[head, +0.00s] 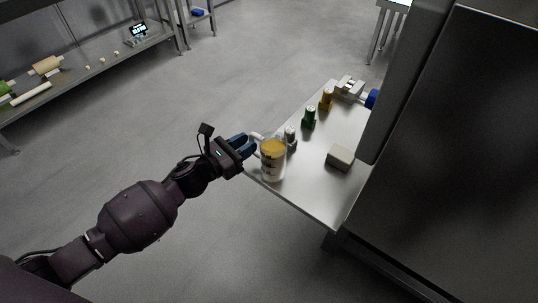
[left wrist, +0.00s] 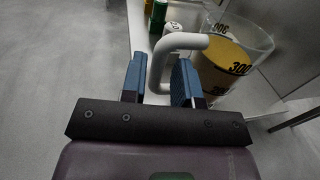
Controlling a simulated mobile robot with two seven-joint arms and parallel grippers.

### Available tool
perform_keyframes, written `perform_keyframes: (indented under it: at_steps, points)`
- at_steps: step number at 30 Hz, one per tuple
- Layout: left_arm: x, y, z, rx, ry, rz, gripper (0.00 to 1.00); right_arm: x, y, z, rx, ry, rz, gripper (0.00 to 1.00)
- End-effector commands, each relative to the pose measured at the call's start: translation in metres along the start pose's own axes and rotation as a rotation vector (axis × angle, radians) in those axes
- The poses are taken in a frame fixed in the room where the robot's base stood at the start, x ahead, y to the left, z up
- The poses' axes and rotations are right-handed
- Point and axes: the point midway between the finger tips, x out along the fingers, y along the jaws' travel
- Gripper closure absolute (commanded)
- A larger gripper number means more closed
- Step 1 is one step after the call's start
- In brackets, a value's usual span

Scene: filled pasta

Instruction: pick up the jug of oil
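The jug of oil (head: 272,160) is a clear measuring jug with yellow oil and a pale handle, standing upright at the near left edge of the steel table. The jug (left wrist: 232,62) also shows in the left wrist view, with number markings on its wall. My left gripper (head: 246,145) is at the handle side of the jug. In the left wrist view my left gripper (left wrist: 158,82) has its two blue fingers apart, one on either side of the white handle (left wrist: 160,62), with gaps visible. My right gripper is not in view.
On the steel table (head: 313,185) stand a white-capped shaker (head: 290,138) just behind the jug, a green bottle (head: 309,117), a yellow bottle (head: 326,98) and a beige block (head: 340,157). A large dark cabinet (head: 460,150) rises at the right.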

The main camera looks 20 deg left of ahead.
Motion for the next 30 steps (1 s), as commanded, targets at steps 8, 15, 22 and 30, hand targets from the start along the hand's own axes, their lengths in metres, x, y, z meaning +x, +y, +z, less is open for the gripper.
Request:
perform_keyframes:
  at_steps: [8,15,22,30]
  points:
    - [0.033,0.001,-0.007,-0.002,0.003,-0.001,0.72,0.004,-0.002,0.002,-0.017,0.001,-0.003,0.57]
    - [0.041,0.001,-0.005,-0.001,0.002,0.000,0.72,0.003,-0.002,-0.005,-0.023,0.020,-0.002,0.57]
    - [0.041,0.001,-0.004,-0.001,0.002,0.000,0.87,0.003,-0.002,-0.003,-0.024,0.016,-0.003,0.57]
    - [0.041,0.001,-0.005,-0.001,0.002,0.000,1.00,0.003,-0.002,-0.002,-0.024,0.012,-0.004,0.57]
